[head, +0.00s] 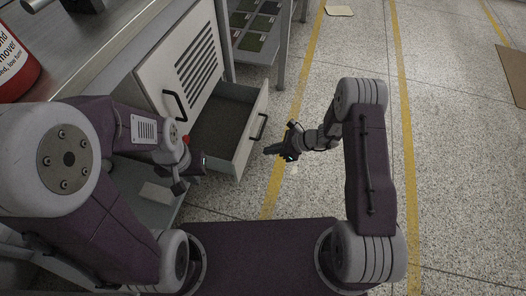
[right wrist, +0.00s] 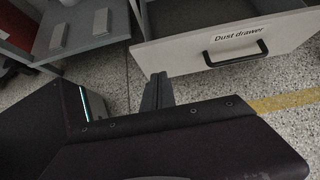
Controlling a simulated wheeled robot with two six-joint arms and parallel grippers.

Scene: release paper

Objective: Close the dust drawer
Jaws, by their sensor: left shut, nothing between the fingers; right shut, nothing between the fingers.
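The dust drawer (head: 223,130) is a pale, open box pulled out of the cabinet on the left, with a dark interior and a black bar handle (head: 262,127) on its front. In the right wrist view its white front (right wrist: 228,45) shows the label "Dust drawer" above the black handle (right wrist: 235,54). My right gripper (head: 268,150) is shut and empty, just outside the drawer front, below and right of the handle, apart from it in the head view. My left gripper (head: 190,186) is shut and empty beside the drawer's near side.
The cabinet has a white slatted door (head: 184,58) with its own black handle (head: 174,104). A red bottle (head: 14,65) stands on the metal worktop. A shelf with dark green pieces (head: 254,32) is behind.

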